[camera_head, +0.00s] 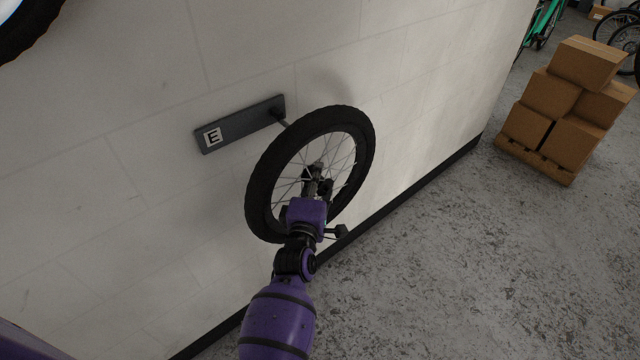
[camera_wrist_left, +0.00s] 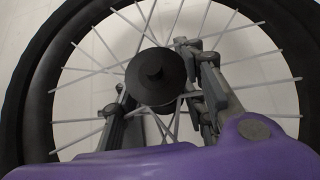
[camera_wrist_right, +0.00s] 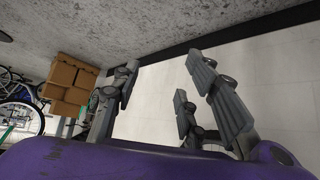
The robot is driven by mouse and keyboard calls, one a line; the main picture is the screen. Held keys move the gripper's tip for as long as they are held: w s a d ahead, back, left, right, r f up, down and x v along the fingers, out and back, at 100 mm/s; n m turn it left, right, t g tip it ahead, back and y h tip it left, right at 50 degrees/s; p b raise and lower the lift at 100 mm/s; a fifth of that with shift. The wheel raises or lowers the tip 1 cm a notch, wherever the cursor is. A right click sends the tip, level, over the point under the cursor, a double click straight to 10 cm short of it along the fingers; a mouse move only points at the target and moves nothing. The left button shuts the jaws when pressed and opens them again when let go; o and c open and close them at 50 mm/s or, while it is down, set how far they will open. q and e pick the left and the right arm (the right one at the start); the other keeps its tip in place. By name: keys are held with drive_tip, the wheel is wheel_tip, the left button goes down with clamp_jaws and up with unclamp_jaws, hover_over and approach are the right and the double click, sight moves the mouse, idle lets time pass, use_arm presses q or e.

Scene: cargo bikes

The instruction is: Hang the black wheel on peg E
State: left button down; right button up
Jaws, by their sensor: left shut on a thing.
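The black wheel (camera_head: 260,190) is held upright in front of the wall, its face turned toward the head camera. My left gripper (camera_head: 314,182) is shut on its hub, which shows between the fingers in the left wrist view (camera_wrist_left: 155,78). The dark plate marked E (camera_head: 240,125) is fixed to the wall, up and left of the wheel. Peg E (camera_head: 281,118) sticks out from the plate's right end toward the tyre's upper left. Its tip is hidden behind the tyre, and I cannot tell whether they touch. My right gripper (camera_wrist_right: 160,82) is open and empty.
The pale wall (camera_head: 120,220) runs behind the wheel. Stacked cardboard boxes (camera_head: 570,100) stand on a pallet at the right, with bikes beyond. The grey floor (camera_head: 470,270) between is clear. Another wheel (camera_head: 25,30) shows at the upper left corner.

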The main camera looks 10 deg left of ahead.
sight(305, 169)
use_arm(q)
drive_tip(key=shift+w+a+r, duration=0.1)
drive_tip(key=shift+w+a, duration=0.15)
drive_tip(key=shift+w, duration=0.05)
drive_tip(key=shift+w+a+b, duration=0.35)
drive_tip(key=shift+w+a, duration=0.2)
drive_tip(key=shift+a, duration=0.2)
drive_tip(key=shift+w+a+f+b, duration=0.2)
drive_tip(key=shift+w+a+b, duration=0.15)
drive_tip(key=shift+w+a, duration=0.55)
drive_tip(key=w+a+f+b, duration=0.1)
drive_tip(key=w+a+b, duration=0.1)
drive_tip(key=w+a, duration=0.1)
drive_tip(key=shift+w+a+f, duration=0.15)
drive_tip(key=shift+a+f, duration=0.25)
drive_tip(key=shift+a, duration=0.45)
use_arm(e)
drive_tip(key=shift+s+d+f, duration=0.15)
drive_tip(key=shift+s+f, duration=0.05)
drive_tip(key=shift+f, duration=0.5)
drive_tip(key=shift+s+d+f, duration=0.1)
drive_tip(key=shift+s+f, duration=0.15)
drive_tip(key=shift+f, duration=0.45)
drive_tip(key=shift+s+d+f, duration=0.15)
drive_tip(key=shift+s+f, duration=0.05)
drive_tip(key=shift+f, duration=0.5)
drive_tip(key=shift+s, duration=0.3)
